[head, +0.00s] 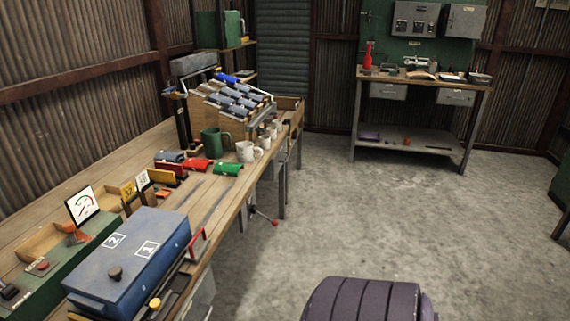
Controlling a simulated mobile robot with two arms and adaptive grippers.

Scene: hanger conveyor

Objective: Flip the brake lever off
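A thin lever-like rod with a red ball end (275,222) sticks out below the front edge of the long wooden workbench, near its legs. A red bent handle (197,243) stands at the front side of the blue box (130,262) marked 1 and 2. I cannot tell for certain which of these is the brake lever, or its on or off position. Neither of my grippers is in view.
The workbench (62,205) runs along the left wall. It carries a green mug (210,140), white mugs (246,151), red and green cylinders (228,169) and a sloped roller rack (232,104). A second bench (425,83) stands at the back. The concrete floor (370,210) between is clear.

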